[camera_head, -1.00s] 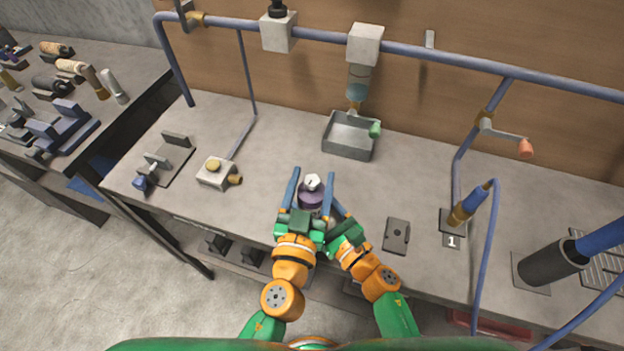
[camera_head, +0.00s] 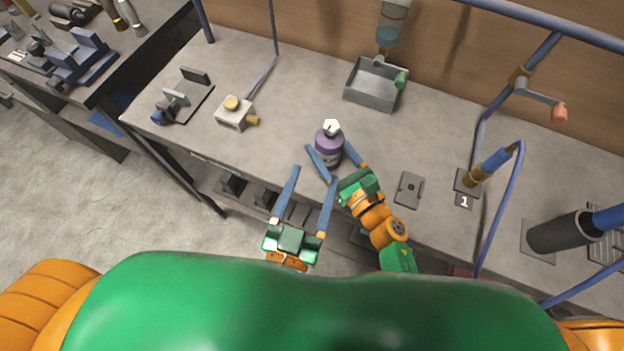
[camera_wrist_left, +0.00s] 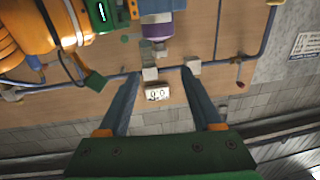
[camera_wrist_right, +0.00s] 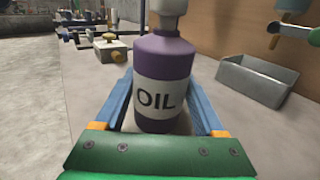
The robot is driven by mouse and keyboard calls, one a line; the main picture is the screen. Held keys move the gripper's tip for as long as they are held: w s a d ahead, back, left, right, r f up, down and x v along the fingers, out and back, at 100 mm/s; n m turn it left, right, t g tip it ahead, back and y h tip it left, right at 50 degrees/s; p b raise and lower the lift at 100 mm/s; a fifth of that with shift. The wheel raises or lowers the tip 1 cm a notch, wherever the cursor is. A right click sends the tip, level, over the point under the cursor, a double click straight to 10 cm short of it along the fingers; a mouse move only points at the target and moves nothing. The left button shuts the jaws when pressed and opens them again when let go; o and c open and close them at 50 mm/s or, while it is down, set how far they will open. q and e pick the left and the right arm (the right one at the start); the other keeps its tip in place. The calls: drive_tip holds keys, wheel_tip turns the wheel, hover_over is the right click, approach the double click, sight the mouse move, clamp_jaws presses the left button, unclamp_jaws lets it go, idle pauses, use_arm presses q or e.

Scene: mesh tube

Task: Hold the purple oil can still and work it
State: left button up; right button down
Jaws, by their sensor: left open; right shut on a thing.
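The purple oil can (camera_head: 329,142) stands upright near the front edge of the bench. It has a white cap and a white label reading OIL, clear in the right wrist view (camera_wrist_right: 164,70). My right gripper (camera_head: 340,171) is shut on the can low on its body, with one blue finger on each side; it also shows in the right wrist view (camera_wrist_right: 160,105). My left gripper (camera_head: 313,180) is open and empty, in front of the can and to its left, by the bench edge. In the left wrist view its fingers (camera_wrist_left: 170,85) are spread with nothing between them.
A grey open tray (camera_head: 375,88) stands behind the can. A block with a yellow knob (camera_head: 234,113) and a clamp-like fixture (camera_head: 183,97) lie to the left. A flat grey plate (camera_head: 409,189) lies right of the can. Pipes with a crank (camera_head: 540,97) run along the back wall.

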sight(337, 123)
use_arm(q)
drive_tip(key=w+f+m+g+h, duration=0.1)
drive_tip(key=f, duration=0.1)
drive_tip(key=w+a+f+m+g+h, duration=0.1)
drive_tip(key=w+m+h, duration=0.1)
drive_tip(key=shift+f, duration=0.35)
wheel_tip(337, 123, up, 4)
drive_tip(key=w+a+m+g+h, duration=0.2)
drive_tip(key=w+m+h, duration=0.1)
drive_tip(key=h, duration=0.3)
drive_tip(key=shift+y, duration=0.3)
drive_tip(key=x, duration=1.1)
drive_tip(key=shift+w+d+f, duration=0.1)
drive_tip(key=shift+d+f, duration=0.05)
drive_tip(key=shift+d, duration=0.05)
clamp_jaws()
